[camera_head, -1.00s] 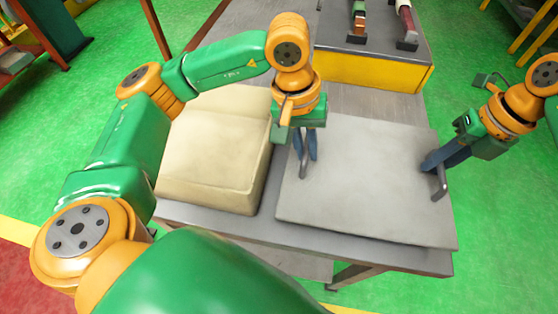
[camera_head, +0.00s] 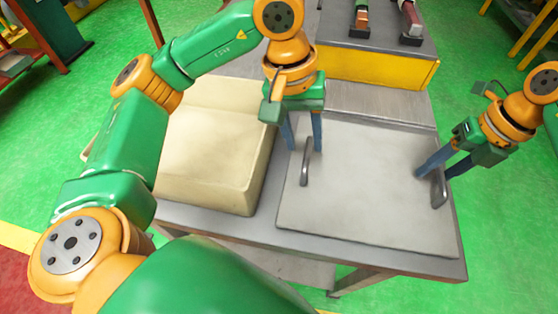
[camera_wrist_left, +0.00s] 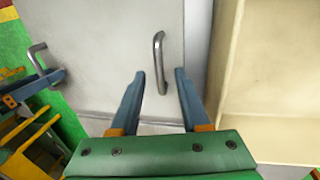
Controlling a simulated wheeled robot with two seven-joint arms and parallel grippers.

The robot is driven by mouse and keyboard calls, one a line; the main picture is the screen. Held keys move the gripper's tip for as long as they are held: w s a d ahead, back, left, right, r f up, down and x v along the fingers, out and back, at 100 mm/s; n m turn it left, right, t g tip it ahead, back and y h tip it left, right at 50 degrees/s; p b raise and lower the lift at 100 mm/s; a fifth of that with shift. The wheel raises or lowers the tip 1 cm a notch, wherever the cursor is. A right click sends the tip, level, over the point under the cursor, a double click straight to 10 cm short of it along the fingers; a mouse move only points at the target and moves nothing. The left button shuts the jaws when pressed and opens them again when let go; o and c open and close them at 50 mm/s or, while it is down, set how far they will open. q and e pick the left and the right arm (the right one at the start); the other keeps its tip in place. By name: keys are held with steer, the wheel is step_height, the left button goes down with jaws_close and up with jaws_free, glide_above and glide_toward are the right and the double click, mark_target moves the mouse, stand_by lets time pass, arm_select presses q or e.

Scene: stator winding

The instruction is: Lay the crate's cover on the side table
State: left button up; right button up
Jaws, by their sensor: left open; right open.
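The cover, a flat grey square plate (camera_head: 365,195) with a metal handle near each side, lies flat on the grey table (camera_head: 260,229). Its left handle (camera_head: 306,163) and right handle (camera_head: 438,190) stand up from it. My left gripper (camera_head: 303,148) is open and empty just behind the left handle; in the left wrist view the handle (camera_wrist_left: 159,62) lies ahead of the spread fingers. My right gripper (camera_head: 431,174) is open close to the right handle, its fingers apart.
A yellow-sided block (camera_head: 375,72) with a grey top holding coil-like parts stands at the back of the table. The table's front edge is close to the cover. Green floor (camera_head: 500,240) is free at the right.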

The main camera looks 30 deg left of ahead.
arm_select(q)
step_height(320, 180, up, 7)
steer(key=a, duration=0.1)
steer(key=shift+s+a+f, duration=0.15)
steer(key=shift+s, duration=0.1)
arm_select(e)
step_height(320, 180, up, 7)
steer(key=d, duration=0.1)
steer(key=shift+w+d+r, duration=0.2)
steer(key=shift+r, duration=0.1)
